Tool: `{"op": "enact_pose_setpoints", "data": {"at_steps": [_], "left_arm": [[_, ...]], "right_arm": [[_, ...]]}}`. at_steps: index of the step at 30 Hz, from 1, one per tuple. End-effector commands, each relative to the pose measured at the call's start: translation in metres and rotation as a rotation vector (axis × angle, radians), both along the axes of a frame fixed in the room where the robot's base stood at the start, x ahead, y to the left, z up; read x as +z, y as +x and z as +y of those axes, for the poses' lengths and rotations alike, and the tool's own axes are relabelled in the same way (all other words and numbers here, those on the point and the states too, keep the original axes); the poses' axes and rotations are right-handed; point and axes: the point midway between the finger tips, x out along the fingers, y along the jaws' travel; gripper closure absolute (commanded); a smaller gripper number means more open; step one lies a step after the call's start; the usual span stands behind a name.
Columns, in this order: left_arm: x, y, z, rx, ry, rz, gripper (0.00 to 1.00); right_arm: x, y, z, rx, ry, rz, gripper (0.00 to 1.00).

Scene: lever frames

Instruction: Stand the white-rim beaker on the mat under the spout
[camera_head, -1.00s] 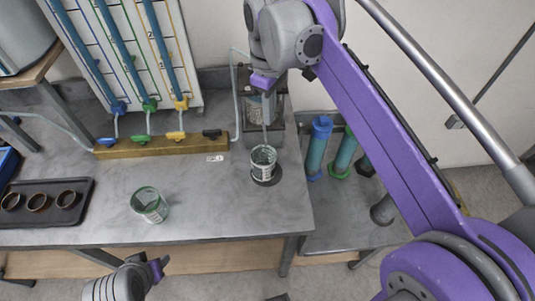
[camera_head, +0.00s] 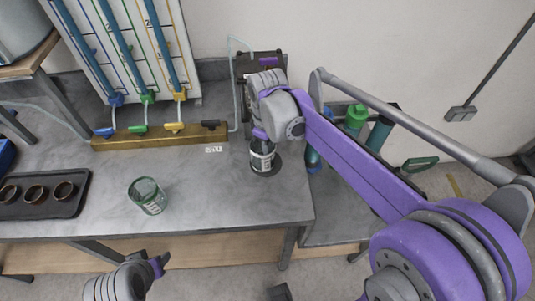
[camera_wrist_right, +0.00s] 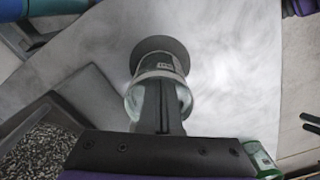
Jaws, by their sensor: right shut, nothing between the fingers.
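The white-rim beaker (camera_head: 262,159), clear with a printed label, stands upright on the round dark mat (camera_head: 271,172) near the bench's right end. In the right wrist view the beaker (camera_wrist_right: 160,62) shows with the mat (camera_wrist_right: 160,43) beyond it. My right gripper (camera_head: 261,137) is at the beaker's top; its shut fingers (camera_wrist_right: 161,95) overlap the beaker's mouth in the wrist view. I cannot tell whether they are inside or above it. The spout is hidden behind my right arm. My left gripper (camera_head: 158,266) is low in front of the bench, its jaws unclear.
A green-rim beaker (camera_head: 147,196) stands left on the bench. A dark tray (camera_head: 72,208) with several brown-rimmed cups lies at far left. A brass valve block (camera_head: 160,136) runs along the back. Green- and blue-capped cylinders stand at right. The bench between the beakers is clear.

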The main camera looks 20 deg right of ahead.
Motion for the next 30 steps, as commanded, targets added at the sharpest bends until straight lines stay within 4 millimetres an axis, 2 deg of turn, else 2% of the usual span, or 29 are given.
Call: {"op": "enact_pose_setpoints", "data": {"at_steps": [3,7,17,24,30], "left_arm": [[-0.001,0.0,0.0,0.0,0.0,0.001,0.5],[-0.002,0.0,0.0,0.0,0.0,0.001,0.5],[-0.002,0.0,0.0,0.0,0.0,0.001,0.5],[-0.001,0.0,0.0,0.0,0.0,0.0,0.5],[-0.001,0.0,0.0,0.0,0.0,0.0,0.5]], "right_arm": [[-0.012,0.0,0.0,0.0,0.0,0.0,1.0],[-0.017,0.0,0.0,0.0,0.0,0.0,1.0],[-0.017,0.0,-0.001,0.0,0.0,0.0,1.0],[-0.017,-0.017,-0.015,-0.001,0.0,0.0,1.0],[-0.017,-0.016,-0.014,0.0,0.0,0.0,1.0]]}}
